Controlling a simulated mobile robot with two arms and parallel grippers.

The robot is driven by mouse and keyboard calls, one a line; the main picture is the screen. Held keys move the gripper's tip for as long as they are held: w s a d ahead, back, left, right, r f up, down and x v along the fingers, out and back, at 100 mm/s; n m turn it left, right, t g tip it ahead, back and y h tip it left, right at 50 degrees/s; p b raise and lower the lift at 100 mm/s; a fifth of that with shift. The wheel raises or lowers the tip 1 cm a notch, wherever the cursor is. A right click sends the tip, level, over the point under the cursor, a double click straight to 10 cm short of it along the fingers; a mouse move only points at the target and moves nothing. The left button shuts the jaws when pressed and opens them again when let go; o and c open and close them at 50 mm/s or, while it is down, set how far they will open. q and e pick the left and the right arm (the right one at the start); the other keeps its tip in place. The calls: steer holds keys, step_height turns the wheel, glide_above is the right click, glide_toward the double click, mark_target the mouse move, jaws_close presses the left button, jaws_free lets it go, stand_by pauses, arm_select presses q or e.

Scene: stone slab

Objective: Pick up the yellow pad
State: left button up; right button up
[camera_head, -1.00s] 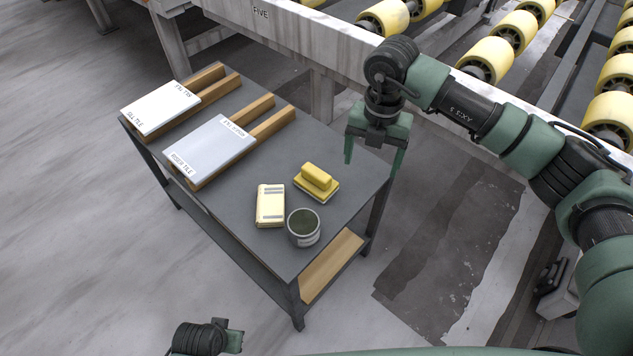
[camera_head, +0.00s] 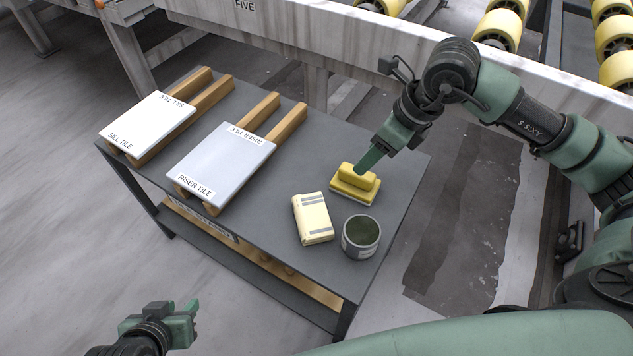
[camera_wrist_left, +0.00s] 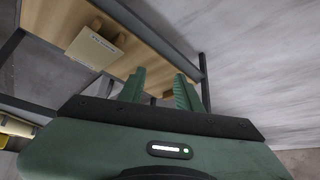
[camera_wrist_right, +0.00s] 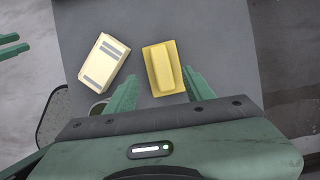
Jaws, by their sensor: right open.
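The yellow pad (camera_head: 354,185), a flat block with a raised grip, lies on the dark table near its right edge. My right gripper (camera_head: 366,163) is just above and behind it in the head view, tilted down toward it. In the right wrist view the pad (camera_wrist_right: 162,68) lies ahead of the open fingers (camera_wrist_right: 160,92), nearer the right finger, with nothing between them. Whether a fingertip touches it, I cannot tell. My left gripper (camera_head: 190,312) is away from the table at the lower left; its fingers stand apart and empty in the left wrist view (camera_wrist_left: 160,88).
The sill tile (camera_head: 150,122) and riser tile (camera_head: 221,163) rest on wooden strips at the left. A roller conveyor frame (camera_head: 300,48) runs behind the table.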

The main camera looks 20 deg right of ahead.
mark_target(356, 180)
steer(key=shift+w+a+f+n+b, duration=0.15)
steer(key=shift+a+f+n, duration=0.1)
steer(key=shift+f, duration=0.2)
steer(key=shift+a+f+n+b, duration=0.15)
steer(key=shift+f+n, duration=0.1)
steer(key=shift+f, duration=0.15)
steer(key=shift+w+f, duration=0.1)
steer(key=shift+f, duration=0.4)
steer(key=x, duration=0.1)
steer(key=b+x, duration=0.1)
steer(key=x, duration=0.2)
steer(key=shift+w+d+f, duration=0.15)
steer(key=shift+d+f, duration=0.05)
steer(key=shift+f, duration=0.15)
steer(key=shift+a+f, duration=0.1)
arm_select(q)
steer(key=w+d+r+t+h, duration=0.1)
steer(key=w+d+r+t, duration=0.1)
steer(key=w+r+t, duration=0.3)
step_height(356, 180, up, 3)
steer(key=w, duration=0.2)
steer(key=shift+w+d+f, duration=0.2)
steer(key=shift+w, duration=0.15)
arm_select(e)
jaws_close()
